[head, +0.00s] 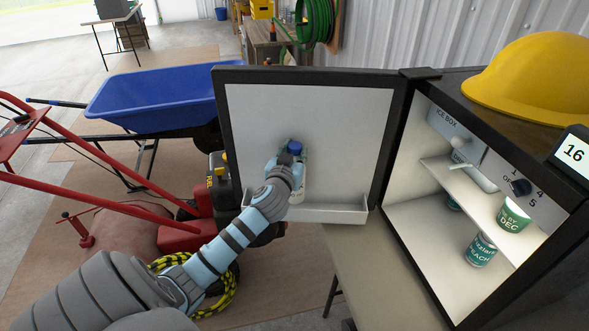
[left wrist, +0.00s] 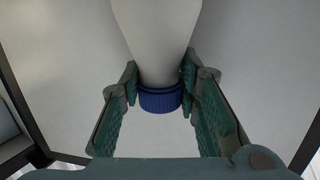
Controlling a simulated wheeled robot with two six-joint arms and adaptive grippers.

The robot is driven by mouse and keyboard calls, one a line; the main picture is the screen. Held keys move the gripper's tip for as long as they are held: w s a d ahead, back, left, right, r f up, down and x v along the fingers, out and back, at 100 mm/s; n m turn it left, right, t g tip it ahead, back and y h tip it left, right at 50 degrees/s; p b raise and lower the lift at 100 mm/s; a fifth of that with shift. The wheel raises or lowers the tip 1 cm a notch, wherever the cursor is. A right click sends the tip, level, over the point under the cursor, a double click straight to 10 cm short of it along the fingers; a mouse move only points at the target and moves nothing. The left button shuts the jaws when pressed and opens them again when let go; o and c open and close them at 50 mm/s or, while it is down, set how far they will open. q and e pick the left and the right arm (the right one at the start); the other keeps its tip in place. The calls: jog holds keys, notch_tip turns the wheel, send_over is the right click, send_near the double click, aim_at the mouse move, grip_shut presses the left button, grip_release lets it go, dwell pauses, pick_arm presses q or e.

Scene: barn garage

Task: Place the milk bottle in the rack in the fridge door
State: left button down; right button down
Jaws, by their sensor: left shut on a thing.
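The milk bottle is white with a blue cap (head: 295,147); its white neck (left wrist: 158,40) and cap fill the middle of the left wrist view. My left gripper (head: 291,160) is shut on the bottle near its neck, with a green pad on each side. The bottle is upright in front of the open fridge door (head: 340,125), just above or in the white door rack (head: 335,213). My arm hides part of the bottle and the rack's left part, so I cannot tell whether the bottle's base touches the rack. My right gripper is not in view.
A yellow hard hat (head: 530,75) sits on top. A red machine (head: 185,236) and a blue wheelbarrow (head: 165,98) stand left of the door.

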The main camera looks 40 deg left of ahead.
pick_arm(q)
notch_tip(320, 180, down, 6)
jog(key=b, duration=0.1)
jog(key=shift+w, duration=0.15)
jog(key=c, duration=1.2)
grip_release()
jog(key=shift+f, duration=0.1)
